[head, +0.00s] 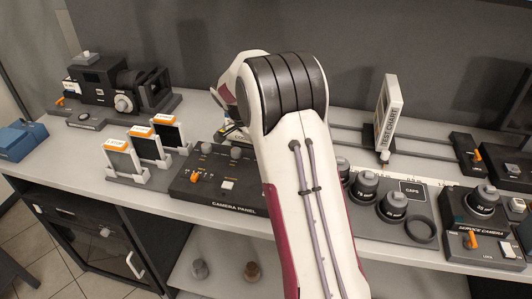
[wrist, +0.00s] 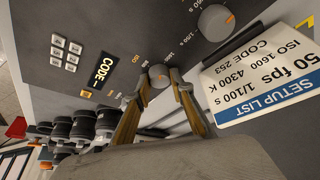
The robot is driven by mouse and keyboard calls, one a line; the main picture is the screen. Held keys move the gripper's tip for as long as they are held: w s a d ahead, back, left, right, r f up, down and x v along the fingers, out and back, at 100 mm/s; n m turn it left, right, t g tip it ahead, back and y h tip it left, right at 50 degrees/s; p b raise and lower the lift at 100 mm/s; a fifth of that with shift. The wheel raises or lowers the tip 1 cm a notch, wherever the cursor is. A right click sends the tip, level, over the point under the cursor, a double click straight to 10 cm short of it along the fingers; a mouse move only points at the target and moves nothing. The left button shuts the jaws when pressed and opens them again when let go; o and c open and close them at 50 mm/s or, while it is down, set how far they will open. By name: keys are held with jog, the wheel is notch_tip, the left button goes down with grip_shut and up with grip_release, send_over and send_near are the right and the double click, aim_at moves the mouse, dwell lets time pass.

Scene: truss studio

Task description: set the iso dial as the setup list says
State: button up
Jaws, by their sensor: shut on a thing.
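In the wrist view my gripper (wrist: 160,86) has its two tan fingers closed on either side of a small grey dial (wrist: 158,73) on the dark panel (wrist: 120,25). Small scale numbers and an orange label sit around this dial; its pointer setting is too small to read for sure. The setup list (wrist: 265,75), a white card with a blue band, reads 50 fps, 1/100 s, 4300 K, ISO 1600, CODE 253. In the head view my arm hides the gripper and this dial; part of the camera panel (head: 180,190) shows left of the arm.
A larger dial (wrist: 216,22) with an orange mark sits close beside the held one. A CODE display (wrist: 101,73) and white keys (wrist: 66,52) are on the panel. In the head view, orange-topped cards (head: 121,157) stand left, lens caps (head: 393,205) and the service camera (head: 482,207) right.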

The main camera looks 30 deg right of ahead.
dwell(0.4)
jog(key=o, duration=1.1)
jog(key=shift+n, duration=0.3)
jog(key=shift+s+n+t+y, duration=0.15)
jog(key=shift+n+t, duration=0.3)
jog(key=shift+n, duration=0.6)
jog(key=shift+n+t+y, duration=0.25)
jog(key=shift+n+t, duration=0.2)
jog(key=shift+n, duration=1)
jog(key=shift+d+n+t+y, duration=0.1)
jog(key=shift+n+t+y, duration=0.25)
jog(key=shift+n, duration=0.75)
jog(key=shift+d+n+t+y, duration=0.1)
jog(key=shift+n+t+y, duration=0.2)
jog(key=shift+n, duration=0.8)
